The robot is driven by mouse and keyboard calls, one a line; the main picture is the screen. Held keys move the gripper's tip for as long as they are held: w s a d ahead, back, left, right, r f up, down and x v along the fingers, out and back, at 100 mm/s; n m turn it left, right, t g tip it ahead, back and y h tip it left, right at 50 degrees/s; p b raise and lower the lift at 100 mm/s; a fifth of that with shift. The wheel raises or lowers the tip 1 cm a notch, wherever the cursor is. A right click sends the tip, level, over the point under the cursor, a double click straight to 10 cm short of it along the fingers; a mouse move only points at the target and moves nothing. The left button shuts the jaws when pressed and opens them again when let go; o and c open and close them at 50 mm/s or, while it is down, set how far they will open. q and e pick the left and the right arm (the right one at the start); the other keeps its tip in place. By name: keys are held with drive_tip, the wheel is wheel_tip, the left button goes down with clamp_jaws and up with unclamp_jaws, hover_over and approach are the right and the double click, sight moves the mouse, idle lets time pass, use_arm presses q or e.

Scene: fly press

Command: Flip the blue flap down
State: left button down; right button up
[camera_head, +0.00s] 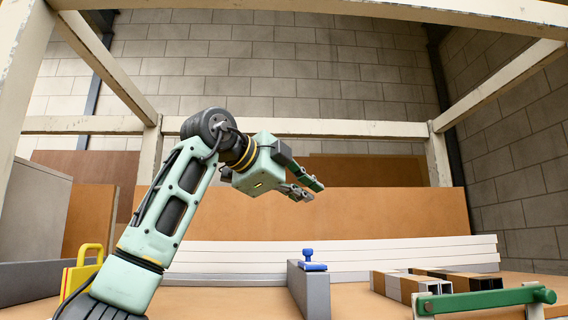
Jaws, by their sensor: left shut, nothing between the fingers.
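A small blue part (312,262), the only blue thing that could be the flap, sits on top of a grey upright block (309,289) near the bottom middle. It has a flat base and a short raised knob. Its exact position as a flap cannot be told at this size. My left gripper (313,192) is above it, clearly apart, with its fingers pointing right and slightly down. The left gripper is shut and empty. My right gripper is not in view.
A green bar (490,300) on pale supports stands at the lower right, before several stacked square tubes (420,284). A yellow handled object (80,272) is at the lower left, partly behind my arm. White planks (400,254) lie behind. Pale frame beams surround the space.

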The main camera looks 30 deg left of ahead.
use_arm(q)
drive_tip(key=s+a+r+p, duration=0.1)
drive_tip(key=s+a+r, duration=0.1)
drive_tip(key=a+r, duration=0.2)
drive_tip(key=shift+s+a, duration=0.15)
drive_tip(key=shift+a, duration=0.8)
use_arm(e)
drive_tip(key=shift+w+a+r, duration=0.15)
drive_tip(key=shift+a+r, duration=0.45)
use_arm(q)
drive_tip(key=shift+d, duration=0.15)
